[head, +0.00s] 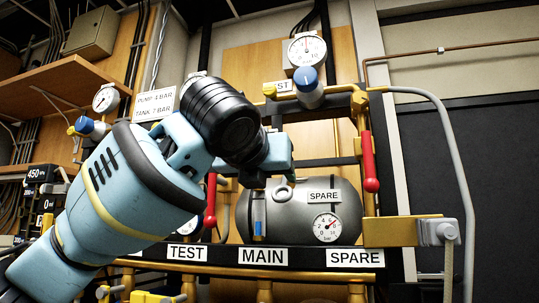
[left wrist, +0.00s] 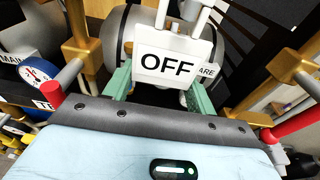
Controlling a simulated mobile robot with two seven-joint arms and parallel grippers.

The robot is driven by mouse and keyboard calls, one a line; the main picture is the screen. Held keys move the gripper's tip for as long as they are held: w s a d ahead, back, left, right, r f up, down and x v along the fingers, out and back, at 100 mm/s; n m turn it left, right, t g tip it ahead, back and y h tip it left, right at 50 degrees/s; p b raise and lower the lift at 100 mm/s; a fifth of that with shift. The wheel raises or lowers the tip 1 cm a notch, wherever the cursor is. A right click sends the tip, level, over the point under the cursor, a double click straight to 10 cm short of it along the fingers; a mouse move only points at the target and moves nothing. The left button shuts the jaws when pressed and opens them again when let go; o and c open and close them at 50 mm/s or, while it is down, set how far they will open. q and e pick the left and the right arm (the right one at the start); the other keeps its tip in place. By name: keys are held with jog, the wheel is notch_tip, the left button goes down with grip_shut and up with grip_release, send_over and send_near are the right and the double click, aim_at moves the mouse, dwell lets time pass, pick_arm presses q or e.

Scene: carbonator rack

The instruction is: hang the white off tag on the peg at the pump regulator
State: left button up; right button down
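The white off tag (left wrist: 168,67) faces the left wrist view, with its black lettering upright and two white straps running up from it. My left gripper (left wrist: 160,88) has its green fingers at the tag's two sides and appears shut on it; the exact contact is partly hidden by the tag. In the head view my left gripper (head: 272,170) is in front of the grey tank, and the tag cannot be made out. A regulator with a blue knob (head: 86,127) and a gauge (head: 105,97) is at the left; I cannot tell its peg. My right gripper is out of view.
The grey tank (head: 347,203) labelled SPARE sits behind the gripper. A red lever (head: 369,162) stands to its right and another red lever (head: 210,200) to its left. Another blue knob (head: 307,80) and gauge are above. A labelled rail (head: 222,254) runs below.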

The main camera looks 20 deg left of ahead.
pick_arm(q)
jog(key=c, duration=0.4)
jog(key=shift+r, duration=0.6)
jog(key=shift+s, duration=1.5)
dwell(0.5)
jog(key=shift+s, duration=0.15)
jog(key=shift+s+a+r, duration=0.1)
jog(key=shift+s+r, duration=0.1)
jog(key=shift+s, duration=0.9)
jog(key=shift+s+a+r, duration=0.1)
jog(key=shift+s+r, duration=0.1)
jog(key=shift+s, duration=0.95)
jog(key=shift+s+r, duration=0.2)
jog(key=shift+s, duration=0.9)
